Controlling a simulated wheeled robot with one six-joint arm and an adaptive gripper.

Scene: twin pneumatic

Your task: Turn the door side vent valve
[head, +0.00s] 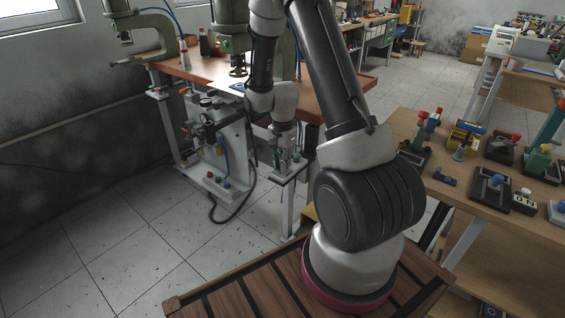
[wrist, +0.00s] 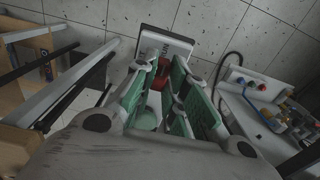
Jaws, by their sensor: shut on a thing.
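My gripper (wrist: 165,68) shows in the wrist view with its green-padded fingers on both sides of a red part, which I take to be the handle of the vent valve (wrist: 164,76). The fingers are shut on it and hide much of it. In the head view my gripper (head: 290,163) points down at a small light stand (head: 290,202) beside the workbench. The valve is too small and covered to make out there.
A pneumatic panel (head: 215,150) with gauges, hoses and coloured buttons stands left of the stand; its base also shows in the wrist view (wrist: 250,95). A dark hose (head: 228,218) loops to the floor. A table (head: 500,180) with several fixtures is at right. Floor at left is clear.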

